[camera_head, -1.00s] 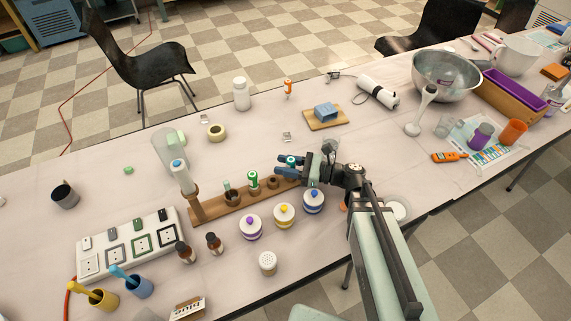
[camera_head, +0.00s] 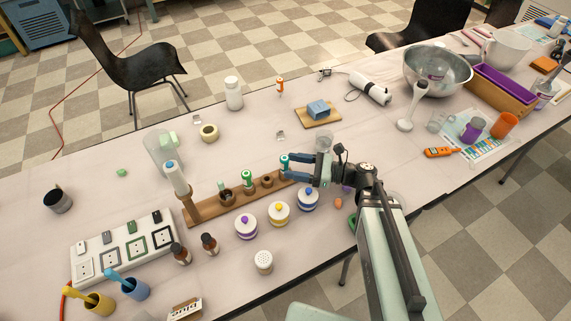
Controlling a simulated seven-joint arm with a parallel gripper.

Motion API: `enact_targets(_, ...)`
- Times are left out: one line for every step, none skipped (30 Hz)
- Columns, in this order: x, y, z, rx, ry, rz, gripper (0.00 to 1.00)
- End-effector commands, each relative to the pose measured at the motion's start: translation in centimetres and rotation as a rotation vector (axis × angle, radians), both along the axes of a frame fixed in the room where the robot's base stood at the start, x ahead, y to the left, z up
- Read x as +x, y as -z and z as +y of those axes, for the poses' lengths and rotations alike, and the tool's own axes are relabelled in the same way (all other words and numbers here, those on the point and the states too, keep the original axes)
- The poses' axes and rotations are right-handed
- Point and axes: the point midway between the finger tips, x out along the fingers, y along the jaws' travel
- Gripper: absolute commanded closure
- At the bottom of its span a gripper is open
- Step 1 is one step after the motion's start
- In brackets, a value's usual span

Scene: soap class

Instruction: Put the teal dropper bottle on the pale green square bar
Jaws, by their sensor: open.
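A small dropper bottle with a teal-blue cap (camera_head: 284,161) stands at the right end of the wooden rack. My gripper (camera_head: 291,169) is open at this bottle, its blue fingers close around it or beside it; I cannot tell whether they touch it. The fingers partly hide the bottle's body. A pale green block (camera_head: 169,138) lies at the back left, partly behind a clear cylinder. A smaller green piece (camera_head: 122,173) lies farther left. Both are too small to tell for sure which is the square bar.
The wooden rack (camera_head: 205,209) also holds a green-capped bottle (camera_head: 247,178) and a brown one. White jars with purple, yellow and blue knobs (camera_head: 307,200) stand in front of it. A blue block on a wooden board (camera_head: 318,115) lies behind.

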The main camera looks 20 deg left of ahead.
Motion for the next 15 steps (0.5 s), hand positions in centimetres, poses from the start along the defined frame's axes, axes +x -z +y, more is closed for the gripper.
enact_targets(0.0,0.0,-0.6,0.0,0.001,0.0,0.41)
enact_targets(0.1,-0.1,-0.9,0.0,0.001,0.0,0.41)
enact_targets(0.1,-0.1,-1.2,0.0,0.001,0.0,0.41)
enact_targets(0.2,-0.1,-1.5,0.0,0.001,0.0,0.41)
enact_targets(0.2,-0.1,-1.6,0.0,0.001,0.0,0.41)
enact_targets(0.2,-0.1,-1.8,0.0,0.0,0.0,0.41)
enact_targets(0.2,-0.1,-2.0,0.0,0.0,0.0,0.41)
enact_targets(0.2,-0.1,-2.1,0.0,0.0,0.0,0.4)
enact_targets(0.2,-0.1,-2.2,0.0,-0.001,0.0,0.4)
enact_targets(0.2,-0.1,-2.3,0.0,-0.001,0.0,0.4)
enact_targets(0.2,-0.1,-2.4,0.0,-0.001,0.0,0.4)
enact_targets(0.2,-0.1,-2.4,0.0,-0.001,0.0,0.4)
enact_targets(0.2,-0.1,-2.4,0.0,-0.001,0.0,0.4)
enact_targets(0.2,-0.1,-2.4,0.0,-0.001,0.0,0.4)
enact_targets(0.2,-0.1,-2.4,0.0,-0.001,0.0,0.4)
